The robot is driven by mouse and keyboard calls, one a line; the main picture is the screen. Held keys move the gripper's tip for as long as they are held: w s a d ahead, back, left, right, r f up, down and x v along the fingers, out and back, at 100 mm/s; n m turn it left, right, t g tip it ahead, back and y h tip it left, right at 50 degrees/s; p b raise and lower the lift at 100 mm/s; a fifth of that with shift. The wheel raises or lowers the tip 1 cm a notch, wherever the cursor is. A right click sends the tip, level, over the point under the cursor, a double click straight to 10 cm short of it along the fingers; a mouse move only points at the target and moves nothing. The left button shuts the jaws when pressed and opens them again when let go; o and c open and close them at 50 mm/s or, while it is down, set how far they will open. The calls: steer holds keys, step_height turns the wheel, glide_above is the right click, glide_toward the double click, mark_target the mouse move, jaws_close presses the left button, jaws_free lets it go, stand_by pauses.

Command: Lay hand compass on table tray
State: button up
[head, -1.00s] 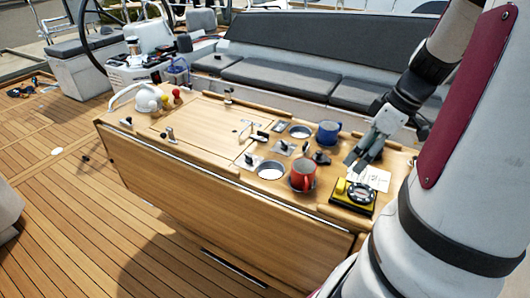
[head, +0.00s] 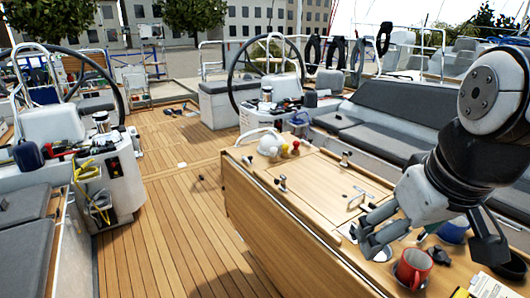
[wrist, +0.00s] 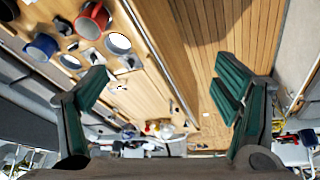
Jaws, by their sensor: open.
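At the bottom right edge of the head view, a yellow patch (head: 461,293) shows beside white paper. It seems to be part of the yellow-and-black compass-like thing seen whole earlier, now mostly cut off. The wooden table top (head: 310,184) runs away from me, with raised edges and a bare middle. I cannot tell which part is the tray. My gripper (head: 364,233) is open and empty above the table, left of the red mug. In the wrist view, my gripper's spread fingers (wrist: 163,86) have nothing between them.
A red mug (head: 412,268) and a blue mug (head: 454,230) stand at the table's near end, by round cup holders (wrist: 118,43). Small fittings and a white dome (head: 270,145) sit on the table. Open deck (head: 175,215) lies left; cushioned seats (head: 395,130) lie right.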

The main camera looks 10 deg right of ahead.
steer(key=shift+m+t+y, duration=0.3)
steer(key=shift+m+t, duration=0.2)
steer(key=shift+t, duration=0.1)
steer(key=shift+s+a+r, duration=0.25)
steer(key=shift+s+a, duration=0.2)
steer(key=shift+a, duration=0.25)
steer(key=shift+s+a+r, duration=0.2)
steer(key=shift+s+a, duration=0.3)
steer(key=shift+a, duration=0.15)
steer(key=shift+s+a+r, duration=0.25)
steer(key=shift+s+a, duration=0.2)
steer(key=shift+a, duration=0.25)
steer(key=shift+c, duration=0.4)
